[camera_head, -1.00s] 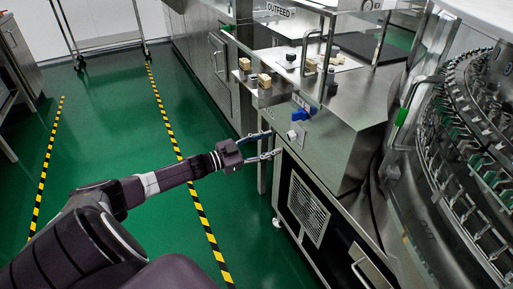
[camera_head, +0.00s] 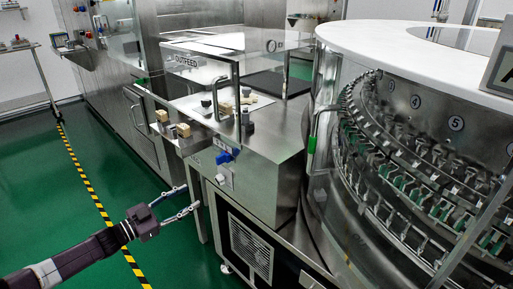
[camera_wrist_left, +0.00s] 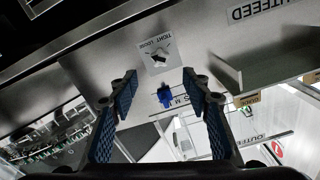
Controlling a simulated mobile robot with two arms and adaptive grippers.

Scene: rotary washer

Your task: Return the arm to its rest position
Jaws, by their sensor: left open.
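My left gripper (camera_head: 187,203) is open and empty in the head view. Its arm comes in from the lower left, and its fingers point right toward the steel cabinet's front, below the blue knob (camera_head: 224,157). In the left wrist view the two blue-padded fingers (camera_wrist_left: 162,118) stand wide apart with nothing between them that they hold. The blue knob also shows in that view (camera_wrist_left: 164,95), beyond the fingers. My right gripper is not in view.
The steel outfeed cabinet (camera_head: 262,185) stands close on the right of the gripper. Small blocks (camera_head: 183,130) lie on its ledge. The round washer (camera_head: 330,215) with rows of clamps fills the right. Green floor (camera_head: 60,205) with a striped line is clear at left.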

